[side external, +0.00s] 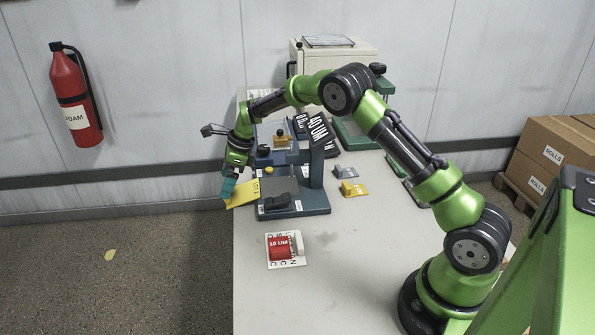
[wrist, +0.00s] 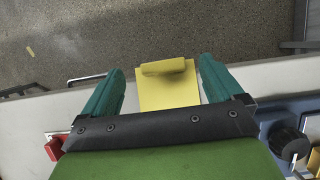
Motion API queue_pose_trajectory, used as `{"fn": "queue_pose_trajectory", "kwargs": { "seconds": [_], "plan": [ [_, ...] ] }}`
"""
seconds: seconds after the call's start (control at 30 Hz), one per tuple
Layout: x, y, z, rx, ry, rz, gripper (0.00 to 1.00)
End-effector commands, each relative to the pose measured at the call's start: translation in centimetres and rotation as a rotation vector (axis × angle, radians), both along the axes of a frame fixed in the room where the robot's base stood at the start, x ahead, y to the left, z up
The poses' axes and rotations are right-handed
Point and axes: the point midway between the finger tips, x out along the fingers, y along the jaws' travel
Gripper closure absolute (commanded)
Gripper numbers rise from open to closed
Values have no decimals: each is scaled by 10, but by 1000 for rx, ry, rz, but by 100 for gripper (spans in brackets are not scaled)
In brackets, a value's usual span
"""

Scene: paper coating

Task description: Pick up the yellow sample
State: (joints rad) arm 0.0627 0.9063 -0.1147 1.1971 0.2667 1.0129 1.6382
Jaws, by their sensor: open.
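A flat yellow sample (side external: 245,193) with a small printed label lies at the left edge of the table, beside the blue coating machine. In the wrist view the yellow sample (wrist: 170,92) shows between my fingers, with a raised yellow bar (wrist: 163,67) across its far end. My gripper (side external: 228,188) is at its left end in the side view, its teal fingers partly covering it. In the wrist view my gripper (wrist: 161,66) is open, with one finger on each side of the sample and visible gaps. I cannot tell the exact height of the fingertips.
The blue coating machine (side external: 315,175) stands close right of my gripper. A yellow block (side external: 354,188) and a grey block (side external: 345,172) lie right of it. A red block on a white card (side external: 284,249) lies at the front. The table's front is otherwise clear.

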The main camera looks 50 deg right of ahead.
Motion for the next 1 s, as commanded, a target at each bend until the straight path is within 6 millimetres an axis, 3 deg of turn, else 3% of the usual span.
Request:
{"fn": "queue_pose_trajectory", "kwargs": {
  "seconds": [0.2,0.5,0.9,1.0],
  "plan": [
    [9,6,-30,0,1,1,6],
    [10,8,-35,0,0,1,6],
    [10,8,-34,-1,0,1,66],
    [10,7,-34,-1,0,1,66]
  ]
}}
